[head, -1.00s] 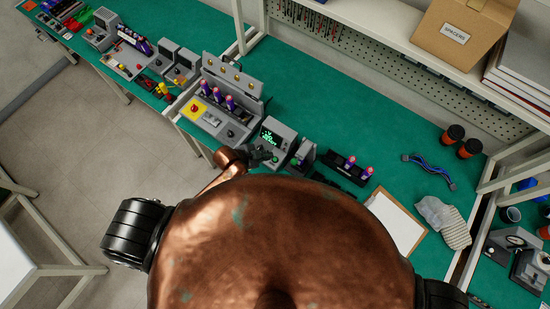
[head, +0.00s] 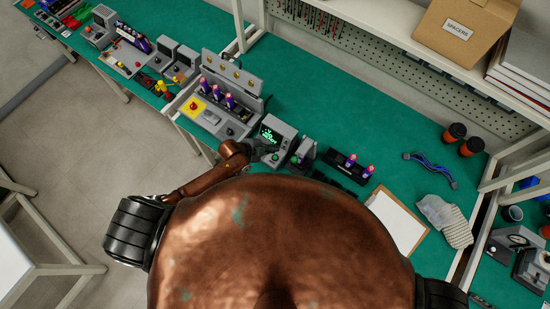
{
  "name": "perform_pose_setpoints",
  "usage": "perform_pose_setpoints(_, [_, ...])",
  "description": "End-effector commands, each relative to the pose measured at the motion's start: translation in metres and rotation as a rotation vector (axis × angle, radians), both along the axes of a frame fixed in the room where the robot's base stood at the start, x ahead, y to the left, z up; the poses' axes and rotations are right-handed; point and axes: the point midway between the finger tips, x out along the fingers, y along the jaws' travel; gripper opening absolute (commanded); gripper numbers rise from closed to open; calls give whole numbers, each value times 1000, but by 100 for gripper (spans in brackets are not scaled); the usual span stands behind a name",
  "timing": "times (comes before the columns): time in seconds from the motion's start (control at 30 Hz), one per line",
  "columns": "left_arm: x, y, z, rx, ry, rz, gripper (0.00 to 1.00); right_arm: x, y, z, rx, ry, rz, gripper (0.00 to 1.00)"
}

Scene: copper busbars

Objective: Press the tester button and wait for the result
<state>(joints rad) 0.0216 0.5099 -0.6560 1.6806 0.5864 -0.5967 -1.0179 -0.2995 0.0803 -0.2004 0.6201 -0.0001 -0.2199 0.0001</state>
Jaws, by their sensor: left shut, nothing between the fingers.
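The tester is a grey box with a dark screen of green marks (head: 270,133) on the green bench, near the picture's middle. The marks are too small to read. A green button (head: 274,157) shows on its lower front. My left gripper (head: 259,147) is shut and empty, small and dark at the end of my copper arm. It is at the tester's front left, left of the green button. I cannot tell whether it touches the tester. My right gripper is out of view. My copper body hides the bench's near edge.
Left of the tester, a grey fixture (head: 243,103) holds purple-and-pink pieces, with a red button on a yellow plate (head: 192,105). Right are a black holder (head: 341,167), a clipboard (head: 398,217) and a blue cable (head: 431,168). Green bench (head: 330,110) behind the tester is clear.

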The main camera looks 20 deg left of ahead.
Motion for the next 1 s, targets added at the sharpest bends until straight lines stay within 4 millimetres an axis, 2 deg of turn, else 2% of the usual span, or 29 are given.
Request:
perform_pose_setpoints(0.03, [0,0,-11,-1,2,1,0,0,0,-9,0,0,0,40])
perform_pose_setpoints(0.3, [0,0,-49,-2,1,1,0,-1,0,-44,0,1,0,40])
perform_pose_setpoints(0.5, [0,0,-69,0,0,0,0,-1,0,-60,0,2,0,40])
perform_pose_setpoints(1.0, [0,0,-72,-1,1,1,0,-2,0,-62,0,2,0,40])
